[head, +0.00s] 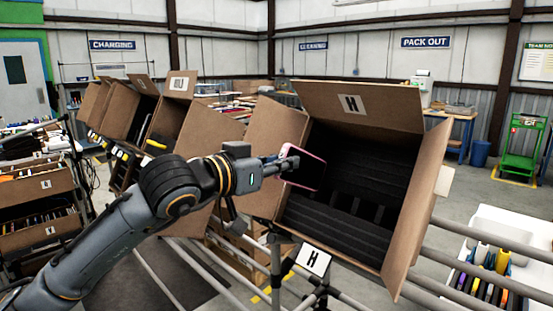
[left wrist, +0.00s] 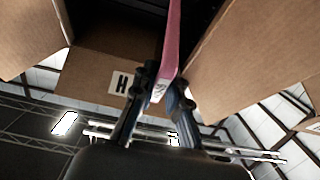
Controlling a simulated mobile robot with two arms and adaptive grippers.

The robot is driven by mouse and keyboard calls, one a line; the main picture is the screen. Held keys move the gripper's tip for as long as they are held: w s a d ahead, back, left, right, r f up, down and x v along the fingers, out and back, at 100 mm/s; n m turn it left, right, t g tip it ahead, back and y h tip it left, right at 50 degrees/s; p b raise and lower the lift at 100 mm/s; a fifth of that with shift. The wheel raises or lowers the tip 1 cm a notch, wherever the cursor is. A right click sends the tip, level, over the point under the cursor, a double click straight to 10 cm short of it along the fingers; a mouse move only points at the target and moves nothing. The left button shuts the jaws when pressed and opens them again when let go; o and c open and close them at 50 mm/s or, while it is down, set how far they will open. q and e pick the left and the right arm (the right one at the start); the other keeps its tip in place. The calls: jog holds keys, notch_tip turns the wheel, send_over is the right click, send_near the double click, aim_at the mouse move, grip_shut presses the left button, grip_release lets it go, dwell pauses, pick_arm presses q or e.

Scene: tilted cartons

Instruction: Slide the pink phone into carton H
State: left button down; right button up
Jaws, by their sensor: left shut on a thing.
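Carton H (head: 410,218) is a tilted open cardboard box with an H label on its raised flap and black slotted foam inside. My left gripper (head: 283,164) is shut on the pink phone (head: 306,154), gripping it by its edge at the left side of the carton's opening. The phone has a pink rim and a dark face and is tilted. In the left wrist view the phone (left wrist: 172,40) stands edge-on between the fingers (left wrist: 157,95), pointing to the dark inside of carton H (left wrist: 95,75). The fingers hide its gripped end. My right gripper is not in view.
Other tilted cartons (head: 205,138) stand in a row to the left. Metal rails (head: 490,265) run in front of and beside carton H. A white bin (head: 505,225) with coloured items is at the lower right. Carton H's side flaps (head: 280,127) flank its opening.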

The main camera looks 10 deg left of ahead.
pick_arm(q)
jog(key=shift+w+d+f, duration=0.3)
jog(key=shift+w+f, duration=0.05)
jog(key=shift+w, duration=0.15)
jog(key=shift+f, duration=0.15)
jog(key=shift+s+f+b, duration=0.15)
jog(key=shift+f+b, duration=0.2)
jog(key=shift+b, duration=0.45)
jog(key=shift+w+d+f+b, duration=0.15)
jog(key=shift+w+f+b, duration=0.1)
jog(key=shift+b, duration=0.1)
jog(key=shift+w, duration=0.1)
